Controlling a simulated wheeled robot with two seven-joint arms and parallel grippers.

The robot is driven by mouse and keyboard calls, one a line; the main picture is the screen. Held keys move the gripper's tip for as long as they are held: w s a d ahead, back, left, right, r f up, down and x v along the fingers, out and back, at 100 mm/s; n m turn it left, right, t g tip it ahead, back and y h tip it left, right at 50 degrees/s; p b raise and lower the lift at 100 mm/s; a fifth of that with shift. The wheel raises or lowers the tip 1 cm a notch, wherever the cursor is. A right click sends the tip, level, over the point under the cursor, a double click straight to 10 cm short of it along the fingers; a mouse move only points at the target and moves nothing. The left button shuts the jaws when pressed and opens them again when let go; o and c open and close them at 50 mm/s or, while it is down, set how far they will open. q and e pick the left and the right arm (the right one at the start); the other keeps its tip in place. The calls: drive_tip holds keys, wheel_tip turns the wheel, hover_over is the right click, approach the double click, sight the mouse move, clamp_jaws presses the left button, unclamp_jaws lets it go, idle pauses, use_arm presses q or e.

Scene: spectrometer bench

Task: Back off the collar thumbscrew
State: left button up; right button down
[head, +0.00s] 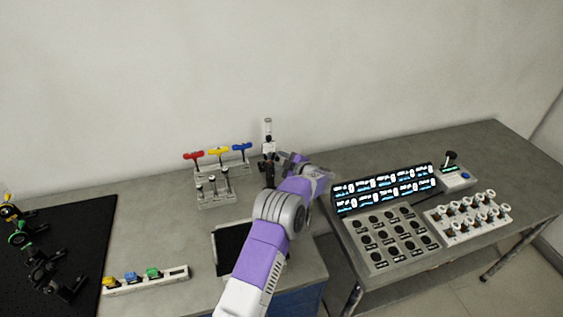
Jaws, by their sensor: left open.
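A slim upright instrument (268,148) with a dark post, a pale block and a light tube on top stands near the wall. The collar thumbscrew is too small to make out on it. My left arm reaches up from the bottom, and my left gripper (282,160) is at the right side of the post. It is open. The fingertips are small and partly hidden by the wrist, so I cannot tell whether they touch the post. My right gripper is not in view.
Red, yellow and blue T-handled tools (219,151) stand in a rack left of the post, behind a block of small metal pieces (214,190). A strip with coloured knobs (146,280) lies at front left. A lit display panel (383,189) stands on the right table.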

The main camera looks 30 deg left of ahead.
use_arm(q)
clamp_jaws()
drive_tip(key=shift+f+n+b, duration=0.2)
drive_tip(key=shift+n+b, duration=0.1)
drive_tip(key=shift+b, duration=0.5)
drive_tip(key=n+b, duration=0.1)
drive_tip(key=b, duration=0.2)
drive_tip(key=n+t+y+b, duration=0.1)
drive_tip(key=b, duration=0.2)
drive_tip(key=n+b, duration=0.2)
drive_tip(key=b, duration=0.1)
drive_tip(key=shift+s+f+t, duration=0.1)
drive_tip(key=shift+f+t, duration=0.15)
drive_tip(key=shift+t, duration=0.15)
drive_tip(key=shift+r+n+t+y+b, duration=0.15)
drive_tip(key=shift+n+t+y+b, duration=0.15)
drive_tip(key=shift+n+b, duration=0.55)
drive_tip(key=shift+m, duration=0.25)
unclamp_jaws()
drive_tip(key=shift+d, duration=0.1)
